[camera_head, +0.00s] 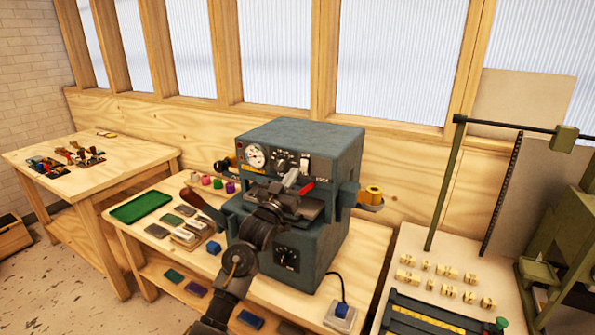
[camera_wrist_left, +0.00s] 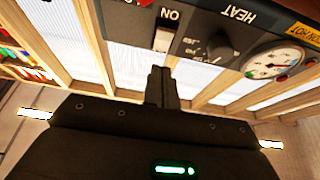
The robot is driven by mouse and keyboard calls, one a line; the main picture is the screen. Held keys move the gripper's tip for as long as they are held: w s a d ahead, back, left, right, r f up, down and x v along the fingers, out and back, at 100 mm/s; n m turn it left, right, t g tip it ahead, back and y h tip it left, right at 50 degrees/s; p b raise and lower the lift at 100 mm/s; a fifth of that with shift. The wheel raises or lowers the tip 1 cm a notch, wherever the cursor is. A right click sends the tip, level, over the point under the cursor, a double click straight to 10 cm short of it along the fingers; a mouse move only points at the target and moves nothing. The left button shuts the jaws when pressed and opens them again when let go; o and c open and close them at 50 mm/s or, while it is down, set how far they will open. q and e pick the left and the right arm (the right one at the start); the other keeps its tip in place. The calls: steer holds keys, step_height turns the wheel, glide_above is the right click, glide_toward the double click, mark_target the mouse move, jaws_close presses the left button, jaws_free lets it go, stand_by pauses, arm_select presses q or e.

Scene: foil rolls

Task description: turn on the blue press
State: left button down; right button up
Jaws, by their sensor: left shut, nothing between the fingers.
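The blue press (camera_head: 345,150) is a grey-blue machine on the middle table. Its front panel carries a round gauge (camera_head: 255,155), a dark heat dial (camera_head: 281,163) and a switch at the right. In the left wrist view, seen upside down, the pale rocker switch (camera_wrist_left: 163,40) sits beside the word ON, with the heat dial (camera_wrist_left: 220,46) and gauge (camera_wrist_left: 274,62) to its right. My left gripper (camera_head: 289,180) is in front of the panel, shut and empty. In the wrist view its fingertips (camera_wrist_left: 162,72) are just below the switch; contact is not clear. My right gripper is not in view.
A red-tipped handle (camera_head: 306,188) sticks out at the press front. A green tray (camera_head: 142,207) and small blocks lie left of it. A green frame (camera_head: 560,240) stands at right.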

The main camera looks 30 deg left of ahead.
mark_target(303, 166)
arm_select(q)
steer(key=shift+w+f+p, duration=0.25)
steer(key=shift+w+f, duration=0.15)
steer(key=shift+w, duration=0.5)
steer(key=shift+w+f+p, duration=0.25)
steer(key=shift+w+f, duration=0.15)
steer(key=shift+w, duration=0.45)
